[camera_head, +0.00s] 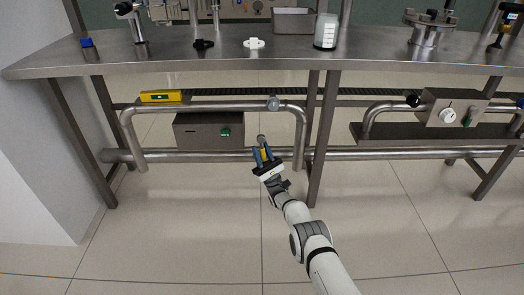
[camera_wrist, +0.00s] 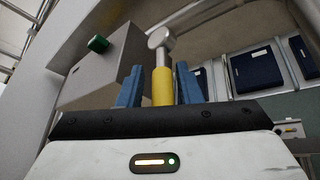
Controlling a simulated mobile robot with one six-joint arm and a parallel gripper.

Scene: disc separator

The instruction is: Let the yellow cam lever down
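The yellow cam lever shows in the wrist view as a yellow sleeve (camera_wrist: 162,88) with a metal rod and round grey end (camera_wrist: 161,39) above it. In the head view its yellow part (camera_head: 263,155) shows between my fingers, below the front pipe of the bench. My gripper (camera_head: 262,151) has blue fingers, one on each side of the lever; they also show in the wrist view (camera_wrist: 160,80). Narrow gaps show between the sleeve and both fingers, so the gripper looks open around it. The lower end of the sleeve is hidden behind my gripper body.
A grey box with a green knob (camera_head: 209,130) hangs left of my gripper under the bench. A bent pipe (camera_head: 205,107) crosses in front of it. A table leg (camera_head: 325,140) stands close on the right. A yellow level (camera_head: 161,96) lies above. The floor in front is clear.

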